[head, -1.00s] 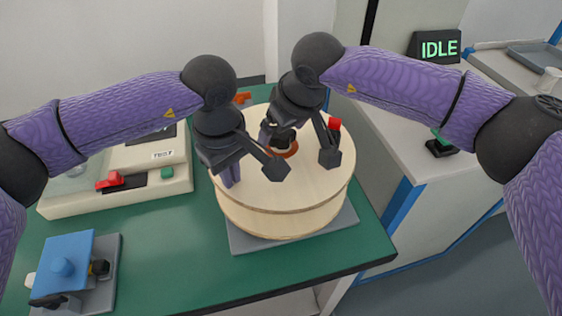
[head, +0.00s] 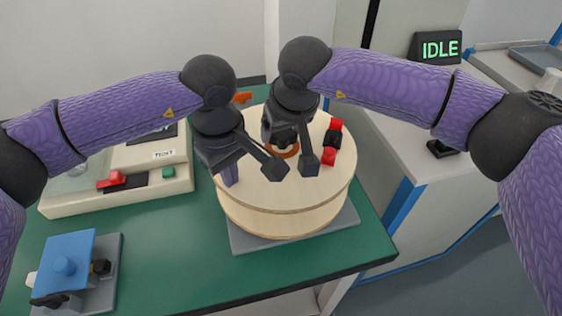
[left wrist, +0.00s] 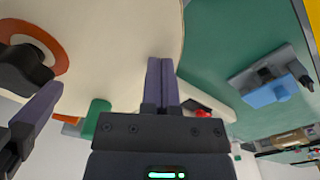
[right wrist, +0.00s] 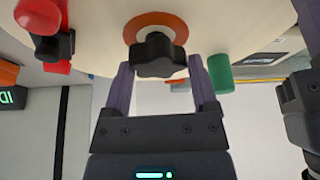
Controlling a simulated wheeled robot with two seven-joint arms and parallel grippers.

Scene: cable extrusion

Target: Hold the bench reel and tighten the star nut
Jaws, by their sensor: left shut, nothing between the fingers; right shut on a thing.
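The wooden bench reel (head: 325,190) lies flat on a grey plate. A black star nut (right wrist: 158,56) sits at its centre on an orange ring (right wrist: 170,22). My right gripper (right wrist: 162,75) is shut on the star nut, one finger on each side; in the head view the right gripper (head: 282,135) partly hides it. My left gripper (head: 230,178) is shut and empty at the reel's left edge. In the left wrist view its fingers (left wrist: 160,68) are together over the reel's rim; I cannot tell whether they touch it.
A red-and-black piece (head: 333,141) sits on the reel's right side. A beige device with a red lever (head: 115,178) stands left on the green bench (head: 190,270). A blue fixture (head: 64,265) is at front left. A sign (head: 437,48) reads IDLE.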

